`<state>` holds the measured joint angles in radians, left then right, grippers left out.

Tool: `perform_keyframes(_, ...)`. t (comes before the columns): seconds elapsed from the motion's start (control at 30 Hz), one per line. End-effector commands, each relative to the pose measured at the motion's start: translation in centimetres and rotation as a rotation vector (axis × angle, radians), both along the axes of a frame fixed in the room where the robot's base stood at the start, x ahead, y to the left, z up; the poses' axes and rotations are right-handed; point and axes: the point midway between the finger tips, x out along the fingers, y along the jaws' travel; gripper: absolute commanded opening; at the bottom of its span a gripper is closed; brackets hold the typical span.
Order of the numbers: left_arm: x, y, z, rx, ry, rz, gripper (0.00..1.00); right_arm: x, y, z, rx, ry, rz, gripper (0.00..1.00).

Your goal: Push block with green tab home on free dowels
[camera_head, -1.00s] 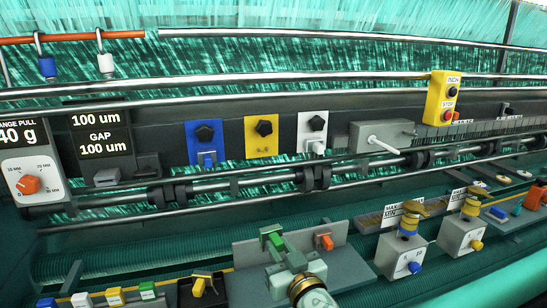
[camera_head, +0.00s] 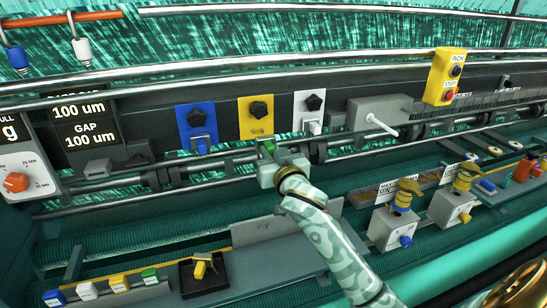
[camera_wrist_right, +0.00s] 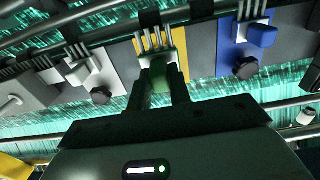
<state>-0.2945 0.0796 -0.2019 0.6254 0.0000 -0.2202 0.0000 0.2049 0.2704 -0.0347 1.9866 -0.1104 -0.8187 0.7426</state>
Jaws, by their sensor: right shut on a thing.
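The block with the green tab is between the fingers of my right gripper (camera_head: 270,160). Its green tab (camera_wrist_right: 160,82) and pale body show in the right wrist view; in the head view the gripper mostly hides it. The yellow plate (camera_head: 257,114) with a black knob stands just beyond. Its bare metal dowels (camera_wrist_right: 164,40) stick out close to the block in the right wrist view. I cannot tell whether the block touches the dowels. My left gripper is not in view.
A blue plate (camera_head: 196,118) and a white plate (camera_head: 310,103) flank the yellow one, each bearing a block. A grey housing with a white lever (camera_head: 380,124) stands to the right. Metal rails run close below the plates. A black tray (camera_head: 205,286) lies lower left.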

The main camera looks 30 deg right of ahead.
Motion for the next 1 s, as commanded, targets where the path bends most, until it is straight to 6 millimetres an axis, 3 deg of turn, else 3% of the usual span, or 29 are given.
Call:
perform_keyframes(0.27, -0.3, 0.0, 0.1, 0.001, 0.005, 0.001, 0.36, 0.2, 0.0, 0.1, 0.001, -0.001, 0.000, 0.00)
perform_keyframes(0.7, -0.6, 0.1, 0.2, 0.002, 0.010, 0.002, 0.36, 3.4, -0.8, 0.2, 0.001, -0.002, 0.000, 0.00)
perform_keyframes(1.0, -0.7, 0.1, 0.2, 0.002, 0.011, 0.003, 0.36, 3.9, -0.9, 0.2, 0.000, -0.002, 0.001, 0.00)
